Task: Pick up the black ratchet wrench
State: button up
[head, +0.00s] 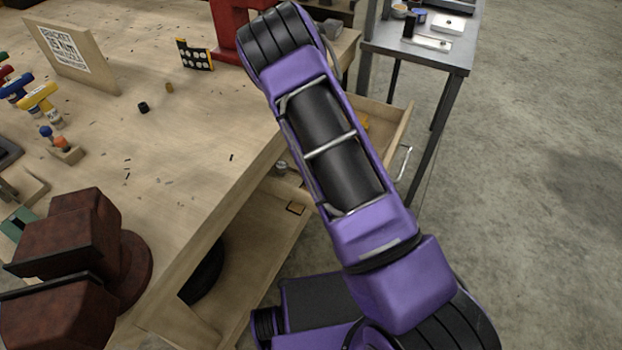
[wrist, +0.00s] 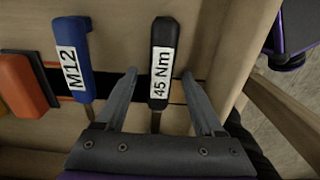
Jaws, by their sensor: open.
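In the wrist view, a black handle (wrist: 161,62) with a white "45 Nm" label lies in a wooden drawer, with a thin metal shaft running down toward my gripper. I take it to be the black ratchet wrench. My gripper (wrist: 158,74) is open, with one finger on each side of the black handle. Gaps show between the fingers and the handle. The lower end of the tool is hidden behind the gripper body. In the head view, my arm covers the gripper and most of the drawer (head: 398,150).
A blue handle (wrist: 70,58) labelled "M12" lies just left of the black one, with an orange handle (wrist: 22,85) farther left. The drawer wall (wrist: 238,65) is close on the right. In the head view, the workbench (head: 190,130) bears a rusty-brown vise (head: 70,245).

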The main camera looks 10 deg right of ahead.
grip_shut()
dwell(1.3)
